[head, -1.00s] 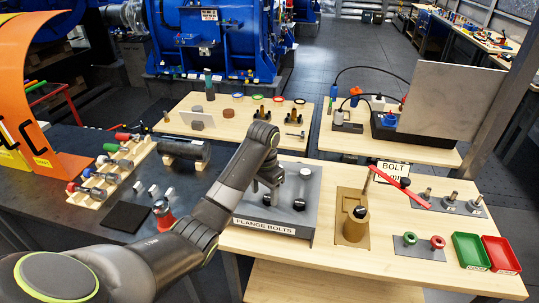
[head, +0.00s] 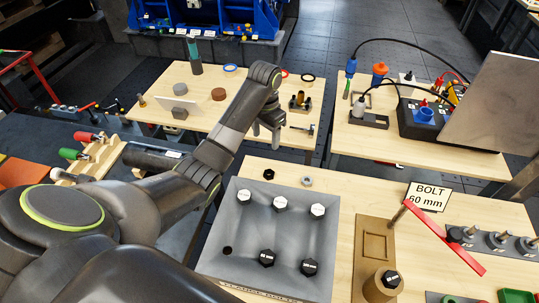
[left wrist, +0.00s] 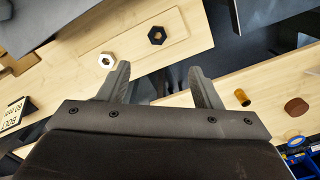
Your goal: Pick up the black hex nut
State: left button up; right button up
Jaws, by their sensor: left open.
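The black hex nut (head: 268,174) lies flat on the wooden table, just behind the grey flange bolts board, in the head view. In the left wrist view the black nut (left wrist: 157,35) lies beyond the fingertips, between their lines. A silver hex nut (head: 306,181) lies to its right, and it also shows in the left wrist view (left wrist: 107,60). My left gripper (head: 267,138) is open and empty, above and apart from the black nut. Its two fingers show spread in the left wrist view (left wrist: 160,72). My right gripper is not in view.
The flange bolts board (head: 242,218) holds several bolts with silver and black heads. A red bar (head: 445,237) and a "BOLT 60 mm" sign (head: 428,197) stand to the right. A back table (head: 225,110) carries discs, rings and small parts. Bare wood surrounds the nuts.

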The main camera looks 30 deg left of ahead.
pick_arm(q)
jog(key=b, duration=0.8)
send_over(269, 173)
jog(key=f, duration=1.1)
jog(key=shift+s+a, duration=0.25)
jog(key=shift+a, duration=0.05)
jog(key=shift+f, duration=0.3)
jog(key=shift+d+f+p, duration=0.1)
jog(key=shift+f+p, duration=0.4)
jog(key=shift+f, duration=0.05)
jog(key=f, duration=0.3)
jog(key=shift+w+d+f+p, duration=0.15)
jog(key=shift+d+p, duration=0.1)
jog(key=shift+p, duration=0.1)
jog(key=shift+f, duration=0.5)
jog(key=c, duration=1.1)
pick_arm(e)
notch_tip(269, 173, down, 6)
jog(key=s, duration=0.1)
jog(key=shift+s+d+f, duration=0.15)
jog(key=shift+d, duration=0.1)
